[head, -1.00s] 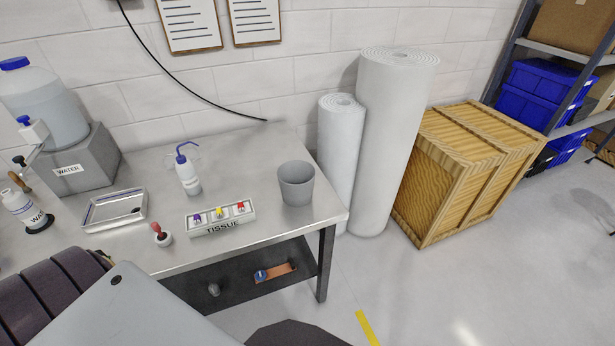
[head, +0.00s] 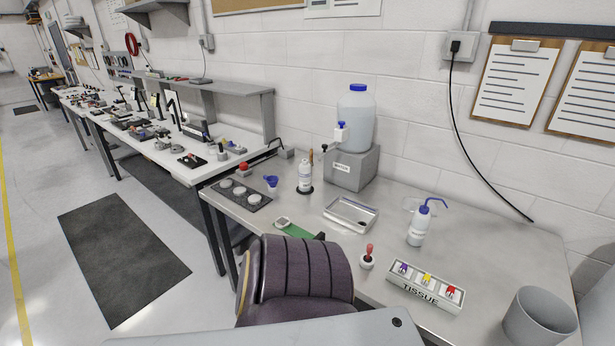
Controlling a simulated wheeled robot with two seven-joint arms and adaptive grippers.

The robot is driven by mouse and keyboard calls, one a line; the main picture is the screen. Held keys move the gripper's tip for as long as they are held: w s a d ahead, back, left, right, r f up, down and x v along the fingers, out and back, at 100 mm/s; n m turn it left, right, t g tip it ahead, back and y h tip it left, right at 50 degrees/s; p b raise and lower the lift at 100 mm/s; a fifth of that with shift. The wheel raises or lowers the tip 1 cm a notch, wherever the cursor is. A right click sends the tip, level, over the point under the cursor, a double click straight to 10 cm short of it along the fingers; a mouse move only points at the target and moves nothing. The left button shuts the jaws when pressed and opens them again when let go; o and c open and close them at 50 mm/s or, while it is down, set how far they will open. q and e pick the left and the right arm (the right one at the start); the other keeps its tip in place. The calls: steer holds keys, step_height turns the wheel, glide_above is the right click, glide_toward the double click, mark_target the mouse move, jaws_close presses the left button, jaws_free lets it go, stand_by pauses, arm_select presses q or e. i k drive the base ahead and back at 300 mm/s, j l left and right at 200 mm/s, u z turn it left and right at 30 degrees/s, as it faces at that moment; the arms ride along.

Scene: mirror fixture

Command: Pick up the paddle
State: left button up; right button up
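No paddle can be made out for certain. A flat green piece (head: 297,231) with a pale end lies at the front edge of the metal bench (head: 470,235), left of the shallow metal tray (head: 350,214). Its near part is hidden behind a dark ribbed form, and I cannot tell whether it is the paddle. Neither of my grippers shows in the head view.
The dark ribbed form (head: 300,275) covers part of the bench front. A red-handled tool (head: 368,257), a tissue holder (head: 425,286), a wash bottle (head: 418,226) and a grey bin (head: 540,318) stand on the bench. A dark mat (head: 120,255) lies on the floor.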

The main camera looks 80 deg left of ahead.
mark_target(283, 223)
steer(key=u, duration=2.8)
